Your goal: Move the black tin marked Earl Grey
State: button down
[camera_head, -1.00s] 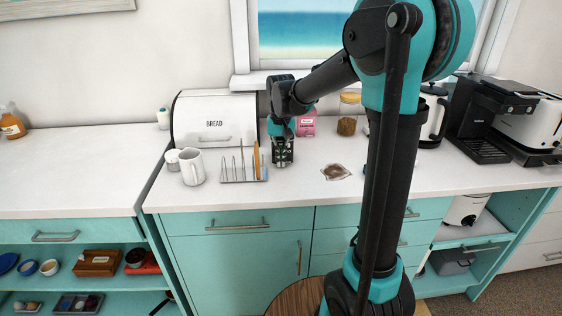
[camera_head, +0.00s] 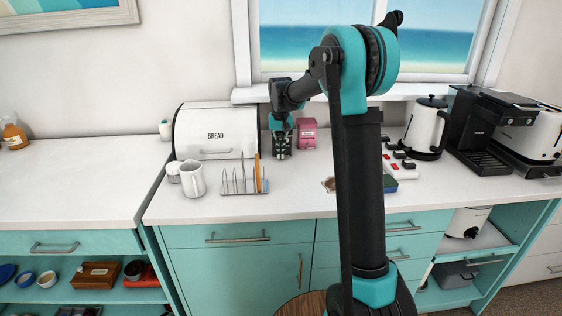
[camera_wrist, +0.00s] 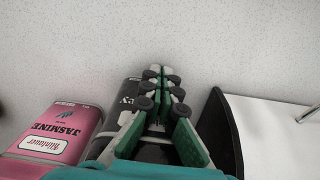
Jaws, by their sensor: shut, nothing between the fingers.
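The black tin (camera_wrist: 129,93) shows in the wrist view, partly hidden behind my gripper's fingers; only a few pale letters of its label can be seen. It stands just right of a pink tin marked Jasmine (camera_wrist: 62,131), which also shows in the head view (camera_head: 307,134). In the head view I cannot make out the black tin apart from my gripper (camera_head: 282,154). My gripper (camera_wrist: 165,77) is shut and empty, with its green-padded fingers in front of the black tin. I cannot tell whether they touch it.
The white bread bin (camera_head: 215,138) is close on the gripper's left in the head view. A power strip (camera_head: 402,170), kettle (camera_head: 425,130) and coffee machine (camera_head: 480,130) are to the right.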

jog(key=w, duration=0.5)
jog(key=shift+w+d, duration=0.15)
jog(key=shift+w, duration=0.05)
jog(key=shift+s, duration=0.15)
